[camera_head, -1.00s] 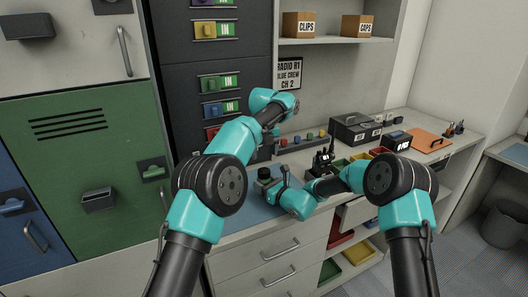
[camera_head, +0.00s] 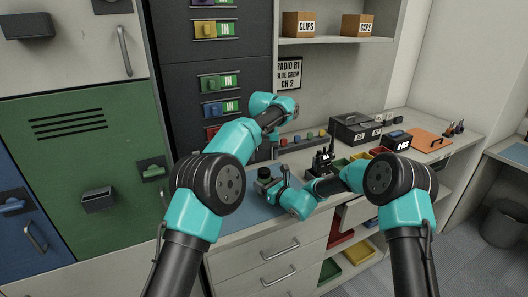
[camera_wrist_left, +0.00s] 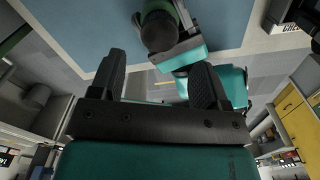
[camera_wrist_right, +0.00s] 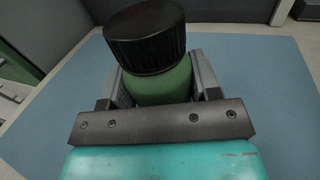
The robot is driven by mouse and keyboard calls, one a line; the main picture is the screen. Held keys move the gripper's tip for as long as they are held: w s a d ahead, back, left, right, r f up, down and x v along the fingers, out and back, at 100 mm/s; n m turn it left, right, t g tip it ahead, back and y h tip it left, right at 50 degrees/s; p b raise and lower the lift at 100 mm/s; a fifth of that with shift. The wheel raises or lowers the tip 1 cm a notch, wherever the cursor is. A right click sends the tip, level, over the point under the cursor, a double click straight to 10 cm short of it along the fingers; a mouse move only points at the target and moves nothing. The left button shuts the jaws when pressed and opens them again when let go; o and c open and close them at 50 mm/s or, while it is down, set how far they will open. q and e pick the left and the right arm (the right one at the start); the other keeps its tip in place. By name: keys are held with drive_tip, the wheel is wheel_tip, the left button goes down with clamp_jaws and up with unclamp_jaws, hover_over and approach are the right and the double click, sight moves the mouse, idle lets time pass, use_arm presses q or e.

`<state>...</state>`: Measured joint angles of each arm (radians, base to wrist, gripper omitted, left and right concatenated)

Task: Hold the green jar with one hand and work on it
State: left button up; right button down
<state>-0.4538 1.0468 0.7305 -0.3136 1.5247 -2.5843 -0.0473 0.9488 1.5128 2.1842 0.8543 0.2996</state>
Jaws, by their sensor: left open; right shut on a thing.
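The green jar (camera_wrist_right: 165,86) with its ridged black cap (camera_wrist_right: 145,36) stands upright in my right gripper (camera_wrist_right: 163,82), whose fingers are shut on the green body below the cap. In the head view the jar's dark cap (camera_head: 264,172) shows over the blue mat (camera_head: 250,213), beside my right gripper (camera_head: 273,187). My left gripper (camera_wrist_left: 157,75) is open and empty. In the left wrist view the jar's cap (camera_wrist_left: 159,30) lies beyond its fingertips, apart from them. In the head view my left gripper's fingers are mostly hidden behind its wrist.
A black radio (camera_head: 323,160) stands on the counter right of the jar, near small coloured bins (camera_head: 380,153). A dark case (camera_head: 355,129) and an orange clipboard (camera_head: 425,140) sit farther right. The dark cabinet (camera_head: 176,80) rises behind my left arm.

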sight(264, 170)
use_arm(q)
wheel_tip(264, 170, down, 7)
drive_tip(key=shift+r, duration=0.15)
drive_tip(key=shift+c, duration=0.4)
drive_tip(key=c, duration=0.8)
drive_tip(key=shift+c, duration=0.2)
